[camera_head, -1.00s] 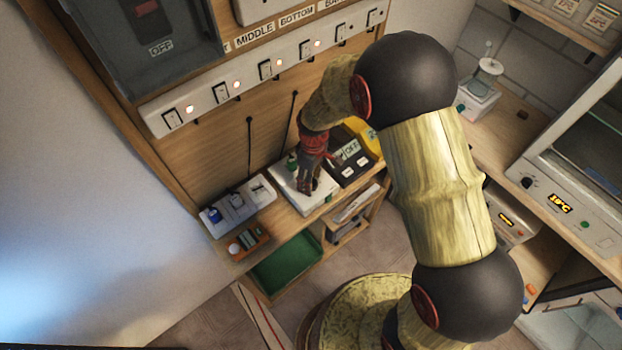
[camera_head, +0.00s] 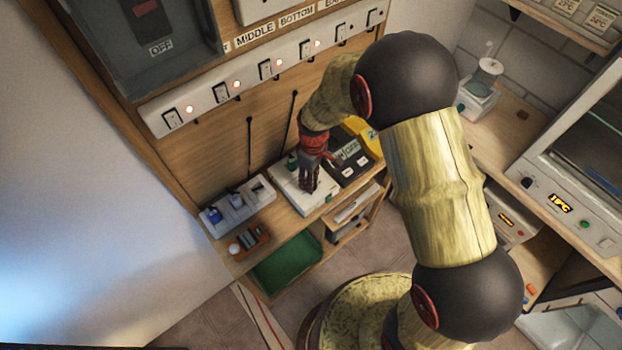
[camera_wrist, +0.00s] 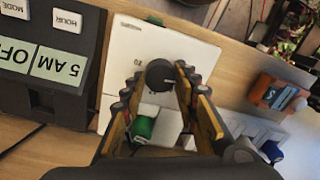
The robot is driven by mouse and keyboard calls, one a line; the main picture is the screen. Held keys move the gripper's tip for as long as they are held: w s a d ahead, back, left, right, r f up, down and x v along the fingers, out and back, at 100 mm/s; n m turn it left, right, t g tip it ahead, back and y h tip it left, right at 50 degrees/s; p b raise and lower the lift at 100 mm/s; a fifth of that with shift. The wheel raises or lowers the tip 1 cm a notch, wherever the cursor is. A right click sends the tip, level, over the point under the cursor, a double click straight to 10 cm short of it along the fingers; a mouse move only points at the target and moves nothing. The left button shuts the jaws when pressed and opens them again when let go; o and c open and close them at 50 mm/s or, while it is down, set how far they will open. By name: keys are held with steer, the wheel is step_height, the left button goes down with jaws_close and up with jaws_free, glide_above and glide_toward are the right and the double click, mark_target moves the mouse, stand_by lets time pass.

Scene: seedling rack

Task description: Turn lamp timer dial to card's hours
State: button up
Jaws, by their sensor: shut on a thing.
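A black round knob (camera_wrist: 160,75) stands on a white box (camera_wrist: 128,40) in the wrist view. My gripper (camera_wrist: 157,78) has one finger on each side of the knob and is shut on it. In the head view my gripper (camera_head: 310,185) points down onto the same white box (camera_head: 322,203) on the wooden shelf. The knob is hidden there, and its pointer cannot be made out. Part of a printed number shows beside it in the wrist view. No card with hours can be clearly picked out.
A dark device (camera_wrist: 52,75) with HOUR and MODE buttons and a "5 AM OFF" label sits beside the white box. A green-capped item (camera_wrist: 144,127) lies close to the fingers. A small orange-brown rack (camera_head: 249,242) and a green tray (camera_head: 288,262) are to the left and below.

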steer(key=m, duration=0.4)
steer(key=shift+m+b, duration=0.3)
steer(key=shift+m, duration=0.1)
steer(key=m, duration=0.4)
steer(key=shift+m, duration=0.3)
steer(key=o, duration=1.2)
steer(key=shift+c, duration=0.2)
